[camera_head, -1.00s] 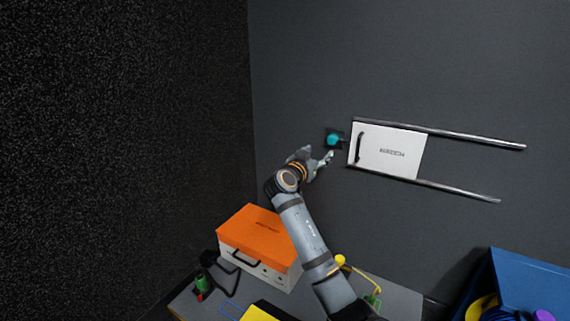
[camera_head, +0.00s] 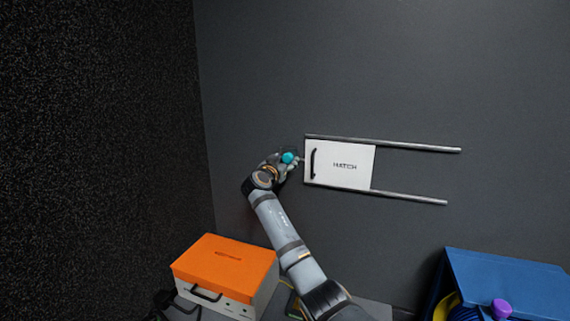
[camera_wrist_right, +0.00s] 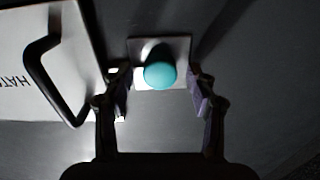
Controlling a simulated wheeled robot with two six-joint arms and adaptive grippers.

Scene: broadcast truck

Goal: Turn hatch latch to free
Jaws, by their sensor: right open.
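The hatch latch is a round teal knob (camera_head: 288,157) on the dark wall, just left of the hatch. In the right wrist view the teal knob (camera_wrist_right: 160,75) stands in front of a small square plate (camera_wrist_right: 178,48). The white hatch panel (camera_head: 341,180), with a black handle at its left side, sits between two metal rails. My right gripper (camera_head: 288,163) is at the knob. In the wrist view my right gripper (camera_wrist_right: 160,92) is open, with one finger on each side of the knob and visible gaps. My left gripper is not in view.
The metal rails (camera_head: 415,149) run right from the hatch. The hatch handle (camera_wrist_right: 48,80) is close to one finger in the wrist view. An orange-lidded case (camera_head: 225,262) is below, and a blue bin (camera_head: 510,278) is at lower right.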

